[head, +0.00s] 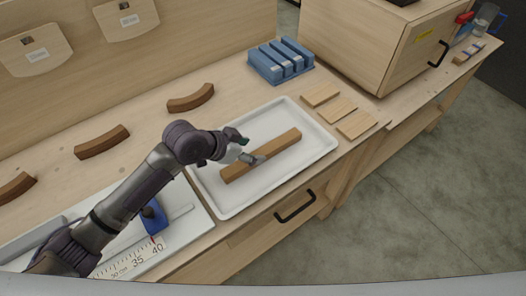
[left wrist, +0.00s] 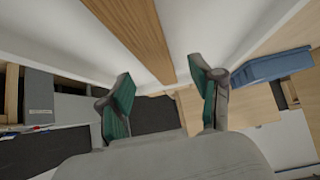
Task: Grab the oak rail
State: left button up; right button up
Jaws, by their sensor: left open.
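The oak rail (head: 277,148) is a straight brown wooden bar lying at a slant on a white tray (head: 224,207). Whether a fingertip touches the rail cannot be told. My right gripper is not in view.
Curved brown wooden pieces (head: 191,98) lie on the bench left of the tray. A blue rack (head: 281,62) stands behind it, and pale wooden slats (head: 338,110) lie to its right. A measuring fixture with a ruler (head: 137,262) is at the front left, under my left arm.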

aim_at(262, 151)
pick_arm(q)
jog(key=x, duration=0.1)
jog(key=p+x, duration=0.1)
jog(key=shift+w+d, duration=0.1)
jog(key=shift+d, duration=0.35)
jog(key=shift+x, duration=1.15)
jog(key=shift+w+d+f, duration=0.1)
jog(key=shift+d+f, duration=0.05)
jog(key=shift+f, duration=0.05)
jog(key=shift+c, duration=0.4)
grip_shut()
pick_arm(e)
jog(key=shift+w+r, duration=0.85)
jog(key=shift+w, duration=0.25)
